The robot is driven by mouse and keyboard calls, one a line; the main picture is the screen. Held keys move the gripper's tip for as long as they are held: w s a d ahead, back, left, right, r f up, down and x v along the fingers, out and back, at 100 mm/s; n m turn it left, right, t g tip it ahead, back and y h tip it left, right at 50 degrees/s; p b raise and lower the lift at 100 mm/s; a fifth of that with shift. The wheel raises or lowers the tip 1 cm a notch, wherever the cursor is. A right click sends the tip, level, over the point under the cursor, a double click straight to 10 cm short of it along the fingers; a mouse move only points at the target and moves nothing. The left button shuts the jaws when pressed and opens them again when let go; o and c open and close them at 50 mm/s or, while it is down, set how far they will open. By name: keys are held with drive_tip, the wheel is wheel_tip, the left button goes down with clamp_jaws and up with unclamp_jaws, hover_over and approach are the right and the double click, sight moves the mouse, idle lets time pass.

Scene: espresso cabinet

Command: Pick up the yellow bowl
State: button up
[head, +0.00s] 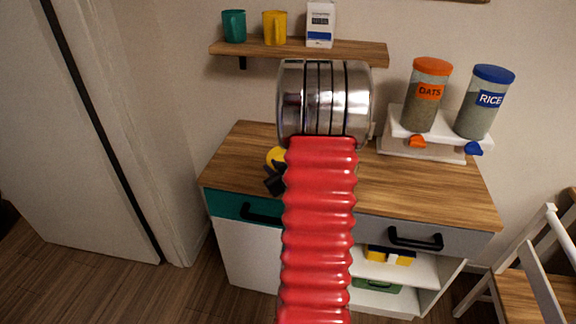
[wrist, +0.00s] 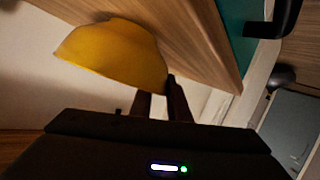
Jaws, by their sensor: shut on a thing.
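The yellow bowl (wrist: 115,52) fills the upper left of the wrist view. My gripper (wrist: 161,95) is shut on its near rim, with the dark fingers at the bowl's right lower edge. In the head view only a small part of the yellow bowl (head: 275,154) shows at the left of my arm, above the cabinet top's left part. The black gripper (head: 275,178) is just below it there. My red and silver arm hides the rest. I cannot tell whether the bowl touches the wood.
The wooden cabinet top (head: 430,185) has free room at the right. A dispenser stand (head: 420,148) with oats (head: 427,95) and rice (head: 484,103) containers stands at its back. A wall shelf (head: 350,52) holds a green mug (head: 234,26), a yellow mug (head: 274,27) and a white box (head: 320,24).

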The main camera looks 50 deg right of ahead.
clamp_jaws()
wheel_tip(320, 180, up, 10)
idle(0.8)
drive_tip(key=shift+w+a, duration=0.1)
idle(0.4)
